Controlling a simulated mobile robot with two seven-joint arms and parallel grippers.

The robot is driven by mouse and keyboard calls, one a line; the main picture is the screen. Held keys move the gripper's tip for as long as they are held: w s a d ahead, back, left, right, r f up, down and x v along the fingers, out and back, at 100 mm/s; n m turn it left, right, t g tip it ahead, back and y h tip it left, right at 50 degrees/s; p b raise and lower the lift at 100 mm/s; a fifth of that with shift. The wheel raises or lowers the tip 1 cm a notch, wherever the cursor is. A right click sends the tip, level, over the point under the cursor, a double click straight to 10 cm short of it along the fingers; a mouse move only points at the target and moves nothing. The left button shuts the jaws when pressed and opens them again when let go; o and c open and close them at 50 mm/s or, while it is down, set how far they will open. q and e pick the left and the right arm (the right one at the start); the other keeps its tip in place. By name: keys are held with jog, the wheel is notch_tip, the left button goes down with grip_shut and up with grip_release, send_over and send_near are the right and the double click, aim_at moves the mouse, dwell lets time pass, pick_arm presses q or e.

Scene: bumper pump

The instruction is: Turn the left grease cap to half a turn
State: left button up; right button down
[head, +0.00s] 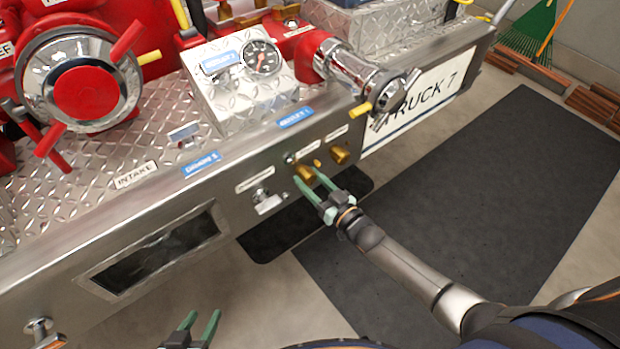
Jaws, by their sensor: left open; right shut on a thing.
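The left grease cap (304,172) is a small brass knob on the front face of the steel bumper. My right gripper (308,179) has its green fingers on either side of this cap and is shut on it. The fingers partly cover the cap, and I cannot tell how far it is turned. The right grease cap (340,155) is a similar brass knob just to the right, untouched. My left gripper (201,319) is open and empty at the bottom of the view, well away from the bumper.
A metal drain handle (267,201) sticks out left of the caps. A dark rectangular opening (155,255) is further left in the bumper (60,265). A chrome-ended red pipe (350,70) overhangs above the caps. Dark mats (450,210) cover clear floor at right.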

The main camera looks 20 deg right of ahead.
dwell(0.3)
jog(key=shift+c, duration=1.4)
grip_release()
jog(key=p+v, duration=0.2)
jog(key=v, duration=1)
jog(key=shift+s, duration=0.25)
jog(key=shift+d, duration=0.1)
